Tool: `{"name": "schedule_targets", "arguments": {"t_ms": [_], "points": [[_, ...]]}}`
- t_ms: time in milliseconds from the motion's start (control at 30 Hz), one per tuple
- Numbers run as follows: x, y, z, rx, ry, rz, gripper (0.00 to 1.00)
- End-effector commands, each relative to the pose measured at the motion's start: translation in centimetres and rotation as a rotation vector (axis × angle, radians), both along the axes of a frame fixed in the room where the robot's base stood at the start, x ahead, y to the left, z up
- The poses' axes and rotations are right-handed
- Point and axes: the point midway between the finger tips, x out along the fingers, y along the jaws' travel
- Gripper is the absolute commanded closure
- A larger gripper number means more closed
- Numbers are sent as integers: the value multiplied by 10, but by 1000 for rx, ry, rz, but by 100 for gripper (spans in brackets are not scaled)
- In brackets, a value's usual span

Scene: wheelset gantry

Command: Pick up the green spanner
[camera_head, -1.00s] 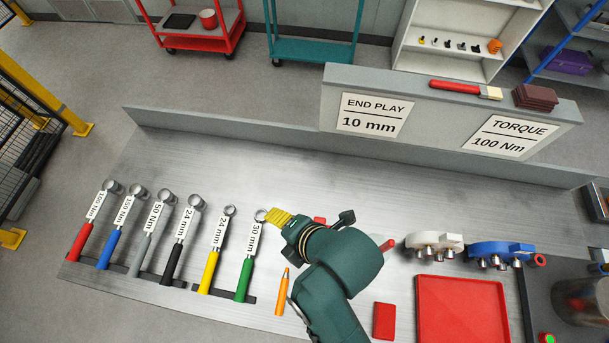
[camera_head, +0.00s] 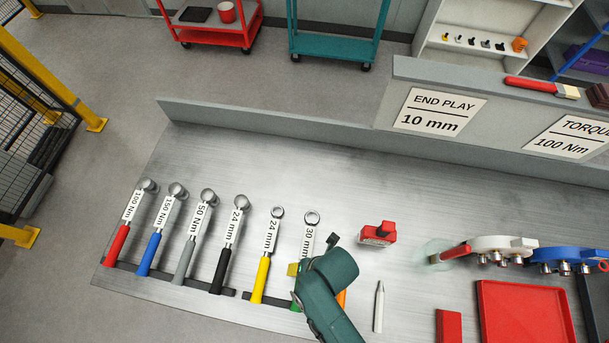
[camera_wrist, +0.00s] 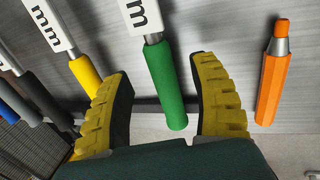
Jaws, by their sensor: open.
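The green spanner lies at the right end of the row of labelled tools, with a white "30 mm" label and a ring head (camera_head: 312,217). In the head view my arm covers most of its green handle. In the wrist view its green handle (camera_wrist: 168,88) runs between the two yellow fingers of my gripper (camera_wrist: 165,100). The gripper is open, with a gap on both sides of the handle. Whether the fingertips are level with the handle or above it, I cannot tell.
A yellow-handled 24 mm spanner (camera_head: 262,278) lies close on the left. An orange tool (camera_wrist: 272,85) lies on the right, near the right finger. A white pen-like tool (camera_head: 379,306), a red block (camera_head: 378,234) and a red tray (camera_head: 525,312) are further right. The bench behind the row is clear.

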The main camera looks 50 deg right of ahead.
Motion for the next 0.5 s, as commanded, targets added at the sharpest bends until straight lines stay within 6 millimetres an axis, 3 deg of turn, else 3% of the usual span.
{"name": "schedule_targets", "arguments": {"t_ms": [200, 500], "points": [[5, 8, -37, 1, 3, 1, 39], [5, 8, -41, 1, 1, -1, 42]]}}
